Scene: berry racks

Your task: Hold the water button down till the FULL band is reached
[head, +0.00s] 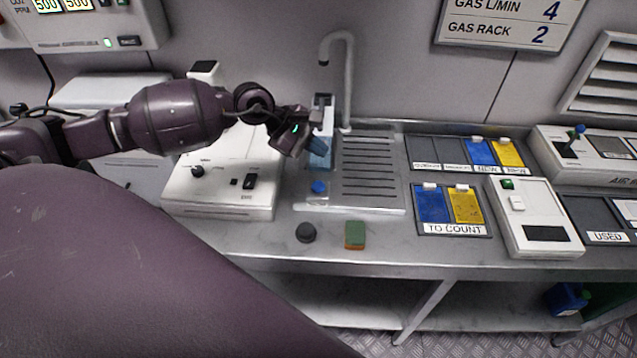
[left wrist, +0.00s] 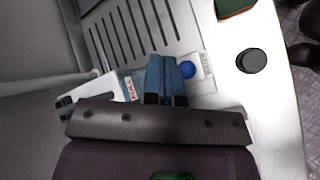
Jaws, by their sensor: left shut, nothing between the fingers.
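The water button (head: 319,187) is a round blue knob at the front left of the sink's drain tray. It also shows in the left wrist view (left wrist: 187,69), just right of my fingertips. My left gripper (head: 319,152), with blue fingers (left wrist: 163,62), is shut and empty. It is above and behind the button in the head view, apart from it there. A clear container with a white upper part (head: 327,118) stands behind the fingers, partly hidden by them. A label with red letters (left wrist: 130,90), seemingly FULL, shows beside the fingers. The water level is not readable. My right gripper is out of view.
A tap (head: 347,80) rises behind the slotted drain tray (head: 368,170). A white device (head: 220,185) stands left of the button. A black knob (head: 306,232) and a green-topped sponge (head: 355,235) are at the bench front. Blue and yellow racks (head: 431,203) sit to the right.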

